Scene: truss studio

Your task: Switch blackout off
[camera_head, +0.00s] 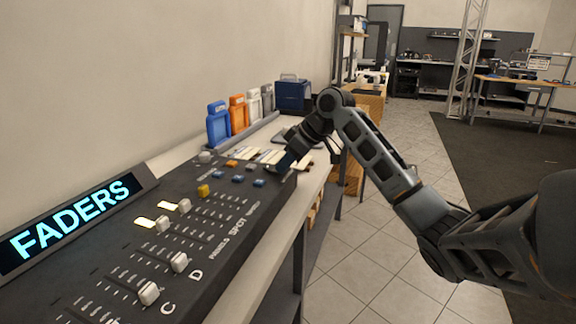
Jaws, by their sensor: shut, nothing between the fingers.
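A dark lighting console (225,225) lies on the long bench at the left. Its display (75,225) reads FADERS. White fader knobs (180,262) and small coloured buttons sit on its top: a yellow one (203,190), an orange one (232,164) and several blue ones, such as one near the far right edge (258,183). Which control is blackout I cannot tell; the small labels are too blurred. My gripper (281,168) is shut and empty, pointing down at the console's far right corner. Whether it touches the surface I cannot tell.
Blue, orange, white and grey upright containers (217,124) stand behind the console along the wall. A dark blue case (293,95) stands farther back. A tiled floor (385,250) lies open to the right of the bench. A truss (467,65) stands far back.

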